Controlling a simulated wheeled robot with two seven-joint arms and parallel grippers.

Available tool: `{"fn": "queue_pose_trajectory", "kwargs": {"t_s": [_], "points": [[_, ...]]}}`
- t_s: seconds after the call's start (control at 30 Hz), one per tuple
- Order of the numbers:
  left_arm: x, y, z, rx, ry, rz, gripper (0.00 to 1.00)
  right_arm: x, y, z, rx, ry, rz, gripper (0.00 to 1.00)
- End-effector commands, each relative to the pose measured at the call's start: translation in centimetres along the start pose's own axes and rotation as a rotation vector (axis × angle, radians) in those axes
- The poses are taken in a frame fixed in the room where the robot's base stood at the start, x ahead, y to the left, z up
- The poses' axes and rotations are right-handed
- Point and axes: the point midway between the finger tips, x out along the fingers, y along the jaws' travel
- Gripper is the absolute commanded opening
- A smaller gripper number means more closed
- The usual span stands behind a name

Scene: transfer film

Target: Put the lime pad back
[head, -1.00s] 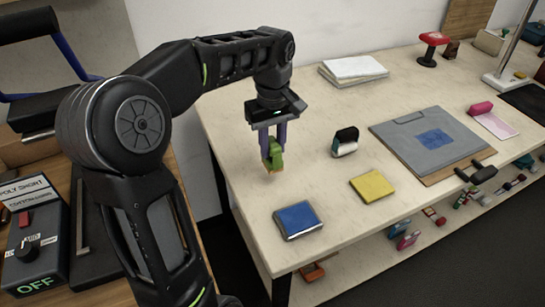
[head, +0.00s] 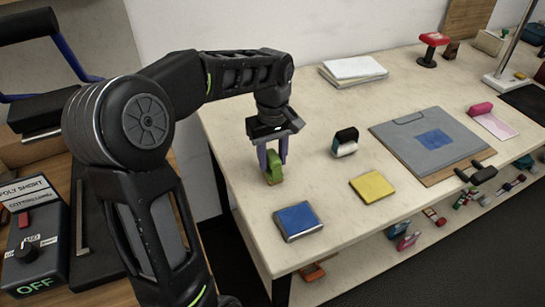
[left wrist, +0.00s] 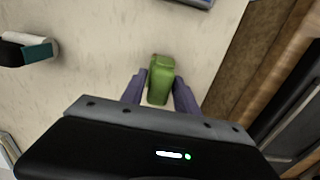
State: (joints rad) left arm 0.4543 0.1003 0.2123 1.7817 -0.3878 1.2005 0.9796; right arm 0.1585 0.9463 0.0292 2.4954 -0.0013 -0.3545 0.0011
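The lime pad (head: 273,168) is a small green block between the two purple fingers of my left gripper (head: 274,160). It is low, at or just above the tabletop, near the table's left side. In the left wrist view the pad (left wrist: 160,80) sits between the fingertips (left wrist: 160,88), which appear shut on it. Its underside is hidden. A blue pad (head: 298,221) and a yellow pad (head: 372,186) lie flat on the table nearby. My right gripper is in neither view.
A black, white and teal block (head: 345,142) stands right of my left gripper. The tabletop (head: 320,180) between the pads is clear.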

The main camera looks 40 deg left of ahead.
Motion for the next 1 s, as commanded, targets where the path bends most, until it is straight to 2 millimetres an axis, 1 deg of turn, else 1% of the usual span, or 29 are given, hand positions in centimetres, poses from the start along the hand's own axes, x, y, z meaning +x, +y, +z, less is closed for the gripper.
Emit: {"fn": "queue_pose_trajectory", "kwargs": {"t_s": [0.03, 0.1, 0.13, 0.37, 0.47, 0.57, 0.67, 0.87, 0.9, 1.0], "points": [[0.0, 0.0, 0.0, 0.0, 0.0, 0.0, 0.42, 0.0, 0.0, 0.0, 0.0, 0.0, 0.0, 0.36], [0.0, 0.0, 0.0, 0.0, 0.0, 0.0, 0.47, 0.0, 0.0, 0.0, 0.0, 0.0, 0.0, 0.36], [0.0, 0.0, 0.0, 0.0, 0.0, 0.0, 0.49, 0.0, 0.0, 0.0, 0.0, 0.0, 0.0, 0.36], [-0.1, 0.0, 0.0, 0.0, 0.0, 0.0, 0.49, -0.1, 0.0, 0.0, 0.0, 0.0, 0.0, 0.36], [-0.5, 0.0, 0.0, 0.0, 0.0, 0.0, 0.49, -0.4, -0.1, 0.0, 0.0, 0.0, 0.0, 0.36], [-1.2, 0.1, -0.1, 0.0, 0.003, 0.002, 0.49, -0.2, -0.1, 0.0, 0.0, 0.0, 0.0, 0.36], [-2.6, 0.1, -0.1, 0.001, 0.004, 0.003, 0.49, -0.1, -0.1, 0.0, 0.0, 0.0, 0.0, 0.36], [-6.7, 0.1, 0.0, 0.001, 0.003, 0.004, 0.49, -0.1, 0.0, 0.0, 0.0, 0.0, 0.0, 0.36], [-8.3, 0.1, 0.0, 0.001, 0.002, 0.003, 0.49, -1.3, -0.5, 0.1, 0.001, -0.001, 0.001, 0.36], [-10.4, 0.1, 0.0, 0.0, 0.001, 0.002, 0.49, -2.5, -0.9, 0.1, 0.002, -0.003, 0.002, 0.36]]}}
